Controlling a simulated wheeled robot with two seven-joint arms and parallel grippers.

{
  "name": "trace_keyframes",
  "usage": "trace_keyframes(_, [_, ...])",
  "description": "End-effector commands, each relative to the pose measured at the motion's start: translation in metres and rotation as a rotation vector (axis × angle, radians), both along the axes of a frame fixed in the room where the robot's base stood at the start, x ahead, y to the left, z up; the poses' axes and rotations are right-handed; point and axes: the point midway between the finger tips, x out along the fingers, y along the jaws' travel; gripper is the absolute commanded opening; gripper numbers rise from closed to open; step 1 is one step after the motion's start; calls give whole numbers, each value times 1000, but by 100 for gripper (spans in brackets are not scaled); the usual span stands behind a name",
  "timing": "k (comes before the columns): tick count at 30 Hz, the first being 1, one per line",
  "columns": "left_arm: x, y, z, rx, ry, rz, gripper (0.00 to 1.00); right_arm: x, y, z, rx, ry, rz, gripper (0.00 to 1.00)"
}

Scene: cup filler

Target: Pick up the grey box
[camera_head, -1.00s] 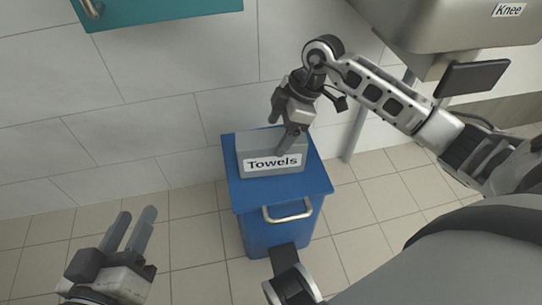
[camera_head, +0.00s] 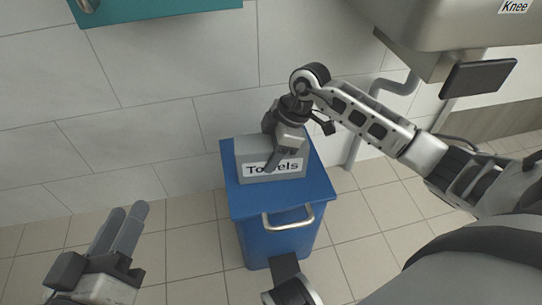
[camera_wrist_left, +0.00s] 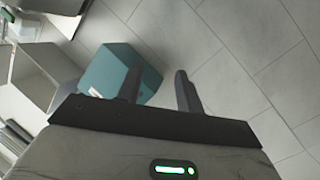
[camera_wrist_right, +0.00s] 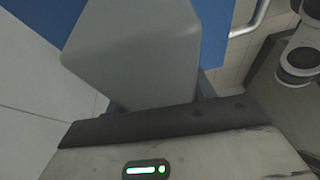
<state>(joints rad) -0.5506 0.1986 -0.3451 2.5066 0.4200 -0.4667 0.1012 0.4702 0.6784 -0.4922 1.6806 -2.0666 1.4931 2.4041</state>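The grey box (camera_head: 247,160), with a white "Towels" label, sits on top of the blue cabinet (camera_head: 245,203). My right gripper (camera_head: 274,158) is over it from above, with one finger in front of the label; the other finger is hidden in the head view. In the right wrist view the grey box (camera_wrist_right: 140,50) fills the space between the widely spread fingers (camera_wrist_right: 160,98). No clear grip on the box shows. My left gripper (camera_head: 122,222) is at the lower left, away from the box. Its fingers are apart and empty, also in the left wrist view (camera_wrist_left: 158,90).
A metal handle (camera_head: 288,218) sticks out from the cabinet front. A teal cabinet (camera_head: 160,8) hangs on the wall at upper left. A grey sink (camera_head: 450,35) is at upper right, close to my right arm. The tiled floor left of the blue cabinet is clear.

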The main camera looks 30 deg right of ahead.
Motion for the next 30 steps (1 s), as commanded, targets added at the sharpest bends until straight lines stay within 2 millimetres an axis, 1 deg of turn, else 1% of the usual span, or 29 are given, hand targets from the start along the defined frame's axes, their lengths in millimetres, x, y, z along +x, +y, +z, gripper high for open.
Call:
trace_keyframes(8, [0, 0, 1, 2, -1, 1, 36, 0, 0, 2, 0, -2, 1, 26])
trace_keyframes(11, [0, 1, 3, 10, -3, 3, 36, 1, 0, 7, 0, -2, 0, 26])
trace_keyframes(14, [1, 1, 7, 31, -5, 7, 36, 1, 0, 16, 1, -4, 1, 26])
trace_keyframes(16, [2, 2, 7, 60, -1, 11, 36, 1, 0, 26, 1, -4, 1, 26])
trace_keyframes(18, [-1, 4, -5, 116, 30, 11, 36, 1, 0, 39, -1, -5, 0, 26])
trace_keyframes(20, [-1, 5, -8, 143, 35, 13, 36, -7, -5, 46, -2, -3, 1, 26])
trace_keyframes(28, [-3, 13, -13, 285, 52, 24, 36, -47, -25, 99, -5, -2, 2, 26])
trace_keyframes(30, [-4, 15, -15, 312, 55, 25, 36, -64, -33, 103, -7, 2, 1, 26])
